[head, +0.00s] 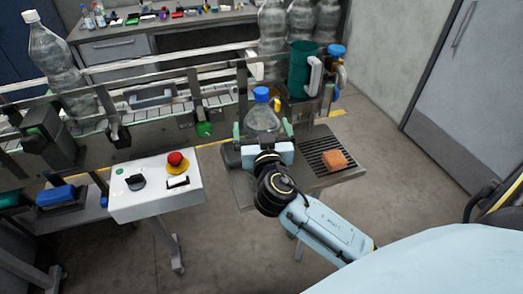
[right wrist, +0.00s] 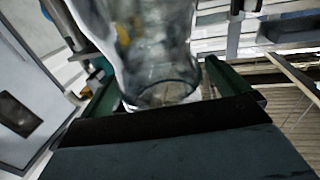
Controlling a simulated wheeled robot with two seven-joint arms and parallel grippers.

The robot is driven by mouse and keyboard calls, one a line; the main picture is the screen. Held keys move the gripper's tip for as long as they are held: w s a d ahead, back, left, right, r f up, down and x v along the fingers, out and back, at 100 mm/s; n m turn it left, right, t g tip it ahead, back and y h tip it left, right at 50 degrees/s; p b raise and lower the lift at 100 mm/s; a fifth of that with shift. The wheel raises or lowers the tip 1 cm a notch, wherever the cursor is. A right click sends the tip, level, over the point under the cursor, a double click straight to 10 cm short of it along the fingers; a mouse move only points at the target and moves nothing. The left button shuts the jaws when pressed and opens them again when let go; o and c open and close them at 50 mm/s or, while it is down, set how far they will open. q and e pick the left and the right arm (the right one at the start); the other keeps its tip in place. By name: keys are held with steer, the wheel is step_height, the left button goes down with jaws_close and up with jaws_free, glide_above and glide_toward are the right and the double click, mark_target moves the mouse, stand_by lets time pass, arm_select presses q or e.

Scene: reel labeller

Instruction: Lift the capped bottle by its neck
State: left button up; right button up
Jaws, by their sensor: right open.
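The capped bottle (head: 263,117) is clear with a blue cap (head: 262,92) and stands upright at the metal side stand. My right gripper (head: 264,131) is open, with one green finger on each side of the bottle's body, below the neck. In the right wrist view the clear bottle (right wrist: 150,40) rises between the two spread fingers (right wrist: 158,88); its neck and cap are out of that picture. Whether either finger touches it I cannot tell. My left gripper is not in view.
A conveyor (head: 150,112) with a clear bottle (head: 55,60) runs behind. A green cylinder (head: 301,68) stands behind right. An orange block (head: 336,160) lies on the grated tray (head: 350,175). A control box (head: 155,187) with a red button (head: 175,159) stands left. Several large bottles (head: 300,22) stand at the back.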

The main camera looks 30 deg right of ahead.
steer(key=shift+c, duration=0.4)
steer(key=c, duration=1.9)
steer(key=shift+w+r, duration=0.1)
steer(key=shift+r, duration=0.15)
